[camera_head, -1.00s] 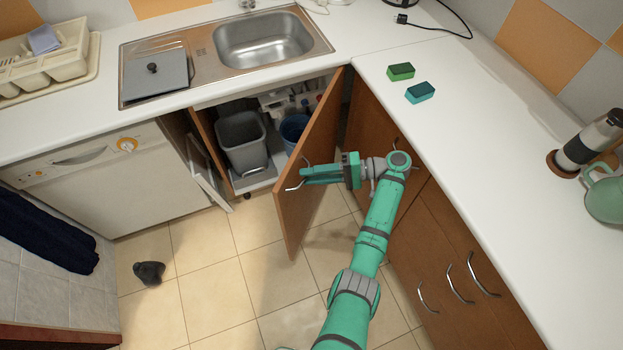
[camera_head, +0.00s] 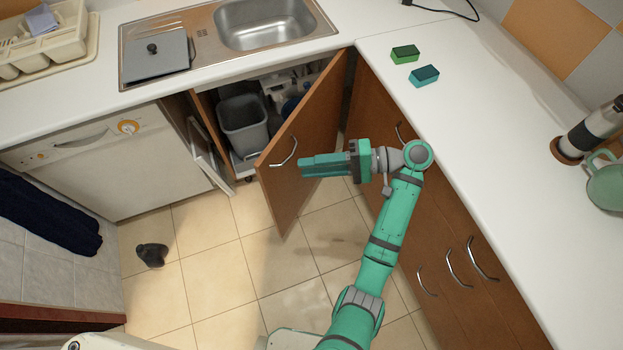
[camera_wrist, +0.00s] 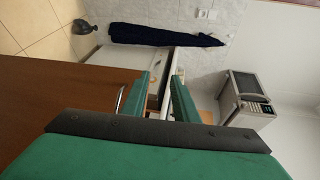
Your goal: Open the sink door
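The brown sink door (camera_head: 315,125) stands swung out from the cabinet under the sink (camera_head: 262,27), partly open. Its silver handle (camera_head: 284,152) is near the door's free upper edge. My green gripper (camera_head: 303,166) is in front of the door's face, its tips just right of the handle. In the wrist view the two fingers of my gripper (camera_wrist: 157,88) are spread with a gap between them. The door (camera_wrist: 60,100) fills the left there, and the handle (camera_wrist: 120,102) shows outside the left finger, not between the fingers. I cannot tell whether the gripper touches the door.
A grey bin (camera_head: 243,125) stands inside the cabinet. A white dishwasher (camera_head: 100,160) is to the left. Drawers with handles (camera_head: 452,268) line the right. A dark object (camera_head: 152,254) lies on the tiled floor (camera_head: 205,260), which is otherwise mostly clear.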

